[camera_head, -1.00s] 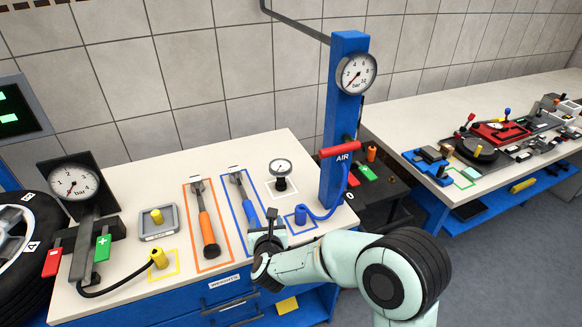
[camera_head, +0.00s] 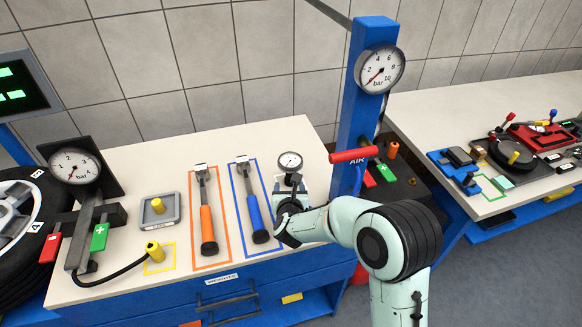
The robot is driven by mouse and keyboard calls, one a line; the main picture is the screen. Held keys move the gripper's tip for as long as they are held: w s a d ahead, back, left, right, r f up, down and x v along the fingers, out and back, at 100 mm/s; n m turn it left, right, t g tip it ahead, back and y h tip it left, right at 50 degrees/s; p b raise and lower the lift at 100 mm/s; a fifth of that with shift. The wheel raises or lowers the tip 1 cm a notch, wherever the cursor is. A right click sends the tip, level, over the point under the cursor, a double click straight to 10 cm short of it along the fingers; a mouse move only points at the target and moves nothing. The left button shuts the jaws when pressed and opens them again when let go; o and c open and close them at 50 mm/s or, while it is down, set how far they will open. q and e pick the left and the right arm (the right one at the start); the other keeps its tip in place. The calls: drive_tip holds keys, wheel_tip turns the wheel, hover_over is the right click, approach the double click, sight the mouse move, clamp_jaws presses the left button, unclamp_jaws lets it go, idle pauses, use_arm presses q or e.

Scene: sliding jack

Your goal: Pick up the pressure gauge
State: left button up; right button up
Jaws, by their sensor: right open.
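The small pressure gauge (camera_head: 290,160) has a round white dial in a dark rim and stands upright on the workbench (camera_head: 140,273), right of the blue-handled tool. Its lower part is hidden by my right gripper (camera_head: 291,187). My right gripper is open, with its fingers at the gauge's base just below the dial. I cannot tell whether the fingers are around the gauge or only in front of it. My left gripper is not in view.
A blue post (camera_head: 362,105) with a big gauge (camera_head: 380,69) and a red AIR handle (camera_head: 356,155) rises close right of my gripper. Left lie a blue-handled hammer (camera_head: 255,213), an orange-handled hammer (camera_head: 207,222) and a grey tray (camera_head: 160,210).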

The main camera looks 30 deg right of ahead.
sight(290, 176)
drive_tip(key=x, duration=0.3)
drive_tip(key=shift+w+d+f+p, duration=0.1)
drive_tip(key=shift+w+d+p, duration=0.1)
drive_tip(key=shift+p, duration=0.1)
drive_tip(key=shift+w+d+p, duration=0.3)
drive_tip(key=shift+w+p, duration=0.05)
drive_tip(key=shift+w, duration=0.1)
drive_tip(key=p+x, duration=0.1)
drive_tip(key=x, duration=0.2)
drive_tip(key=shift+w+d+p, duration=0.25)
drive_tip(key=shift+w+p, duration=0.05)
drive_tip(key=shift+w, duration=0.05)
drive_tip(key=shift+w+d+f, duration=0.15)
drive_tip(key=shift+w+f, duration=0.1)
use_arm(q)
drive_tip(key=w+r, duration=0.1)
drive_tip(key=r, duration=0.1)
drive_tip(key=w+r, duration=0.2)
use_arm(e)
drive_tip(key=shift+s, duration=0.15)
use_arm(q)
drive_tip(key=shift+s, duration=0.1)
use_arm(e)
drive_tip(key=shift+c, duration=0.3)
drive_tip(key=c, duration=1.1)
drive_tip(key=shift+r, duration=0.1)
